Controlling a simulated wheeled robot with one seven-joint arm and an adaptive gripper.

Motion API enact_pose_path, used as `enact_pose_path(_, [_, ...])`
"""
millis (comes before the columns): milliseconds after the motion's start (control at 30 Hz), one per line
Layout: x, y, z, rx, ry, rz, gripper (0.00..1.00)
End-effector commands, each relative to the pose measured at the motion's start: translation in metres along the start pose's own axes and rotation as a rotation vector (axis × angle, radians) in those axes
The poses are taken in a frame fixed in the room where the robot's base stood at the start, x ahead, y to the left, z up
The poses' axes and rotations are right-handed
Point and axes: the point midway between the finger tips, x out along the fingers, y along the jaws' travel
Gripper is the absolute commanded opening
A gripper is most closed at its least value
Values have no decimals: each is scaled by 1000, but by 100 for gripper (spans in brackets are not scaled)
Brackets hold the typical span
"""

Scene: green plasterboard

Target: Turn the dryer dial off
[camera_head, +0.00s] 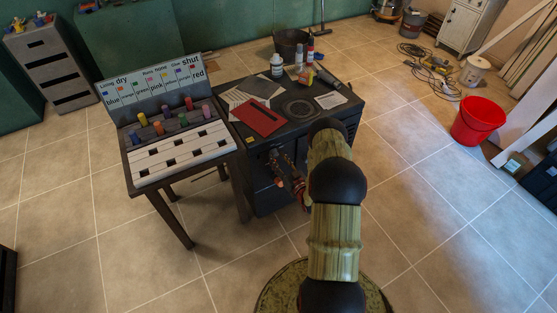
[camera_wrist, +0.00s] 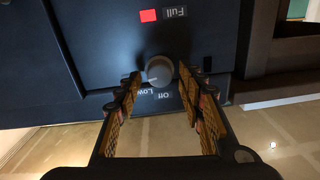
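The dryer seems to be the dark cabinet (camera_head: 262,165) in the head view; my gripper (camera_head: 289,181) is low at its front. In the wrist view, a round grey dial (camera_wrist: 159,70) sits on a dark panel (camera_wrist: 105,45). A pale mark on the dial points down and left, roughly toward the "Low" label (camera_wrist: 147,91). The "Off" label (camera_wrist: 168,96) is beside it, and a "Full" label (camera_wrist: 175,12) is above. My gripper (camera_wrist: 160,78) is open, with one finger on each side of the dial and gaps between. The dial is hidden in the head view.
A red folder (camera_head: 258,117), bottles and papers lie on the cabinet top. A small table (camera_head: 172,172) with a label board and coloured pegs stands at its left. A red bucket (camera_head: 478,120) stands far right. The tiled floor between is clear.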

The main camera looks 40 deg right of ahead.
Motion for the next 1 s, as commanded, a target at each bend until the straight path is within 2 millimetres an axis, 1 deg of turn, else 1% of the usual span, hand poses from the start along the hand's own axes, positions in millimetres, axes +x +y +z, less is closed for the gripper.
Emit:
enact_pose_path(67, [0,0,0,0,0,0,33])
enact_pose_path(633, [0,0,0,0,0,0,0])
enact_pose_path(867, [0,0,0,-15,-1,0,0])
enact_pose_path(1000, [0,0,0,-59,-2,0,0])
